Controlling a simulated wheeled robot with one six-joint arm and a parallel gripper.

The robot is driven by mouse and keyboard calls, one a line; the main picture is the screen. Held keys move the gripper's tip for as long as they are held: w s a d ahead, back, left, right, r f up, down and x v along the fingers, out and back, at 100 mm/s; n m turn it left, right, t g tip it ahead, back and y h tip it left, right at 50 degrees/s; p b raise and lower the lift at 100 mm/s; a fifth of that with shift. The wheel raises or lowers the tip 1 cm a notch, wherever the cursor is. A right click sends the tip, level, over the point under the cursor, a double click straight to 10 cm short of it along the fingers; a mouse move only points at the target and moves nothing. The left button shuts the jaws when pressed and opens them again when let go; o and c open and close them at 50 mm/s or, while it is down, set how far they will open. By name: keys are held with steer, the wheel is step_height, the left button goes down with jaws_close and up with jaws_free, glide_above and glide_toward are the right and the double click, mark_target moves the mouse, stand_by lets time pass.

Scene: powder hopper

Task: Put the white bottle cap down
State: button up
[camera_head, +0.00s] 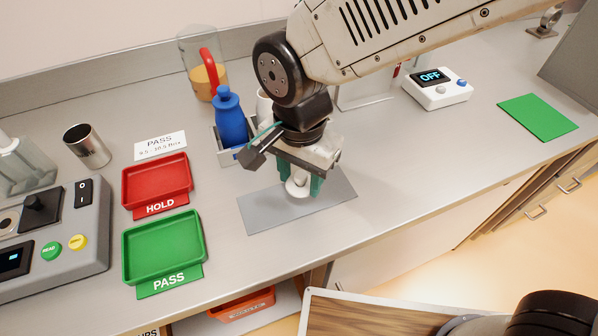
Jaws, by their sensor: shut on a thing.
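My gripper (299,186) points down over the grey mat (265,215) near the front middle of the bench. Its green-tipped fingers are shut on the white bottle cap (297,188), which shows between them. The cap is at or just above the mat; I cannot tell whether it touches. A blue bottle (230,118) with a blue top stands in a grey holder behind and left of my gripper. A white bottle (264,104) stands beside it, partly hidden by my arm.
A red HOLD tray (187,203) and a green PASS tray (193,275) lie left of the mat. A steel cup (87,146) and a grey instrument (75,232) stand further left. A jug (204,62) is behind. The bench right of the mat is clear up to a scale (438,90) and green mat (538,117).

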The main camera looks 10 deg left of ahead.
mark_target(297, 183)
steer(key=shift+w+a+f, duration=0.15)
steer(key=shift+w+a, duration=0.2)
steer(key=shift+w, duration=0.2)
steer(key=shift+f, duration=1.65)
steer(key=shift+f, duration=0.1)
steer(key=shift+f, duration=0.1)
steer(key=o, duration=1)
step_height(297, 183, up, 12)
steer(key=shift+r, duration=0.2)
